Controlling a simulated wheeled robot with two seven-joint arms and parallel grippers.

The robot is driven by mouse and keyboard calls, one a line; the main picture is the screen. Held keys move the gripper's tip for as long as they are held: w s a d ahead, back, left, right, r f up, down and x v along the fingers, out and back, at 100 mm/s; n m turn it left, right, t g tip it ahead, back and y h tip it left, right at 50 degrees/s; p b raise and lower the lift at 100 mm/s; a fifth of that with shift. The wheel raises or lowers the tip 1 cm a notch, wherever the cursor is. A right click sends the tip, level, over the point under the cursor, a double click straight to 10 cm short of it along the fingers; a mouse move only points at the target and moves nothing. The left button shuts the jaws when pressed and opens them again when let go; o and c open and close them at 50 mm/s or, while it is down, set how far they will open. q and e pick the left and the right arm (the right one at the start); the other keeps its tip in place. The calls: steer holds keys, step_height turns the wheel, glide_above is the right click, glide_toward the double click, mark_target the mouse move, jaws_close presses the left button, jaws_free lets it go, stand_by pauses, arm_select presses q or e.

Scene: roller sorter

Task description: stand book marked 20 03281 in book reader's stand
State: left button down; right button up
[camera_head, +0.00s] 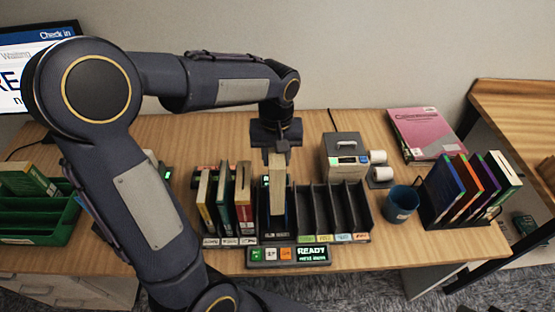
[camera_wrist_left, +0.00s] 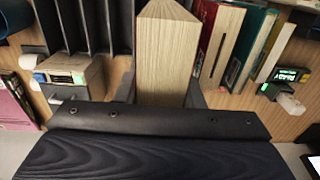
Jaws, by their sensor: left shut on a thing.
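My left gripper (camera_head: 277,155) is shut on a thick book (camera_head: 277,192) with pale page edges. The book is upright in the black slot behind the reader panel (camera_head: 288,255), whose display reads READY. I cannot tell whether its bottom edge rests on the slot's base. In the left wrist view the page block of the book (camera_wrist_left: 167,50) fills the space between the fingers. Its cover marking is turned away or too small to read, so I cannot confirm 20 03281. My right gripper is not in view.
Several books (camera_head: 224,200) stand in slots just left of the held book. Empty black slots (camera_head: 335,205) lie to its right. A green bin (camera_head: 30,230) is at left.

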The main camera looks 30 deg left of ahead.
arm_select(q)
steer(key=shift+f+b, duration=3.5)
steer(key=shift+f, duration=1.15)
steer(key=shift+f+b, duration=0.45)
steer(key=shift+f, duration=0.1)
steer(key=c, duration=0.9)
jaws_free()
step_height(320, 180, up, 8)
steer(key=shift+f, duration=0.1)
